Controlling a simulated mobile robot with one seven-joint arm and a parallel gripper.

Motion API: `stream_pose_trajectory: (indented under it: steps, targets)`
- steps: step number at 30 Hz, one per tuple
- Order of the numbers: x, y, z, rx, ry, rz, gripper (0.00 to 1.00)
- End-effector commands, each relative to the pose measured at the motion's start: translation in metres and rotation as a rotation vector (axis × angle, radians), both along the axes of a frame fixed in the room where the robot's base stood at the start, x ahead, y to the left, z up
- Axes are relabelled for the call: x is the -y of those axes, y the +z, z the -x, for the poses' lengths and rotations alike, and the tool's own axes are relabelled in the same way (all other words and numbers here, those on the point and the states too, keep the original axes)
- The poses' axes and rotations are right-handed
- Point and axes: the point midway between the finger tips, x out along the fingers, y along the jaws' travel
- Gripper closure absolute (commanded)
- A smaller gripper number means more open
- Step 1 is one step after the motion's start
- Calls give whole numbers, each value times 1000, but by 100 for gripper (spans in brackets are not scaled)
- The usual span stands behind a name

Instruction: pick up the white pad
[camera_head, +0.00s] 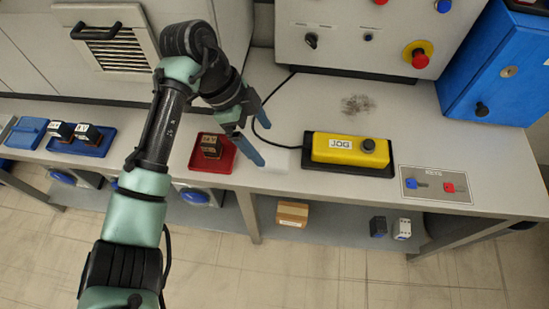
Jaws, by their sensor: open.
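The white pad (278,158) is a pale flat patch on the grey bench top, just left of the yellow JOG box. It is faint against the bench, and its left part seems hidden by a finger. My gripper (265,146) is open, with its two blue fingers apart and nothing seen between them. The nearer fingertip overlaps the pad's left edge in the picture. I cannot tell whether it touches the pad or is above it.
The yellow JOG box (328,149) sits in a black tray right of the pad, with a black cable (272,141) running behind the gripper. A red tray (222,165) with a dark block is left. A key plate (436,198) lies far right. The bench's front edge is close.

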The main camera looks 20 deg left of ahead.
Motion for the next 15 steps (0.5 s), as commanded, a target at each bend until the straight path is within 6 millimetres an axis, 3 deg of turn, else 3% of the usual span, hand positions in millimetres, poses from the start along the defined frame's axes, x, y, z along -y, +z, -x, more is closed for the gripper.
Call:
stream_pose_trajectory:
  steps: [8, 15]
  targets:
    - [8, -22, -1, 0, 1, 0, 3]
    - [20, -55, -3, 0, 0, 0, 3]
